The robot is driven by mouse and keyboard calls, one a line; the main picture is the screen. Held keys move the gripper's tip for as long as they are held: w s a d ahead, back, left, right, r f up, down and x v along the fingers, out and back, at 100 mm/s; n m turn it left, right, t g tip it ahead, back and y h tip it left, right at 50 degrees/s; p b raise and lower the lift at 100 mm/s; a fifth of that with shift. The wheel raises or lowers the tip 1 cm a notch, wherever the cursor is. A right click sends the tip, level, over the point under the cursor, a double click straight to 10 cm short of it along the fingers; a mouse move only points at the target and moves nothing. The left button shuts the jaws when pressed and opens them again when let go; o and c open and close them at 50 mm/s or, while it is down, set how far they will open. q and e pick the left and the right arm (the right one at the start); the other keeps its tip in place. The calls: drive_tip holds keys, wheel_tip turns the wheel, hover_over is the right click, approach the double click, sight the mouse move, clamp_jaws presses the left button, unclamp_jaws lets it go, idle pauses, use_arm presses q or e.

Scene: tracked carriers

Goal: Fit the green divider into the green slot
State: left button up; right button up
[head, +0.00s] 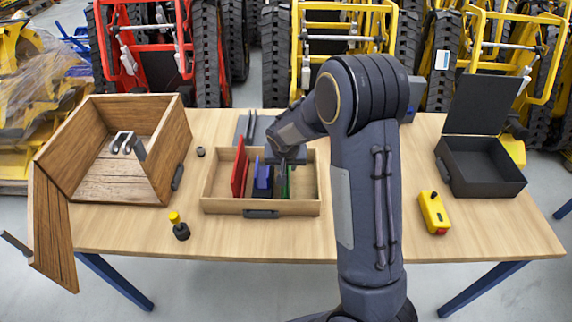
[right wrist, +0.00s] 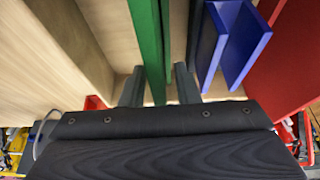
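A light wooden tray (head: 222,207) stands mid-table. In it a red divider (head: 239,168) stands upright at the left, with blue upright pieces (head: 263,177) to its right. A green upright piece (head: 290,181) stands right of the blue, partly hidden by my right arm. In the right wrist view, green shows as two close parallel strips (right wrist: 149,45); I cannot tell divider from slot walls. My right gripper (right wrist: 159,86) has its fingers apart, one on each side of the green, with a visible gap. My left gripper is out of view.
A wooden box (head: 105,178) with an open flap stands at the left. An open black case (head: 481,165) and a yellow device (head: 434,212) are at the right.

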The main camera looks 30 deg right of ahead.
drive_tip(key=v, duration=1.1)
drive_tip(key=shift+s+r, duration=0.1)
drive_tip(key=shift+r, duration=0.2)
drive_tip(key=s+a+r+n+y, duration=0.1)
drive_tip(key=s+a+y, duration=0.1)
drive_tip(key=s, duration=0.6)
drive_tip(key=s+a+r+n+t+y, duration=0.1)
drive_tip(key=s+a, duration=0.3)
drive_tip(key=s, duration=0.5)
drive_tip(key=s+a+r+n+y, duration=0.2)
drive_tip(key=s+a+y, duration=0.1)
drive_tip(key=s, duration=0.5)
drive_tip(key=shift+s+a+n+t, duration=0.15)
drive_tip(key=shift+a+n+t, duration=0.05)
drive_tip(key=shift+n+t, duration=0.2)
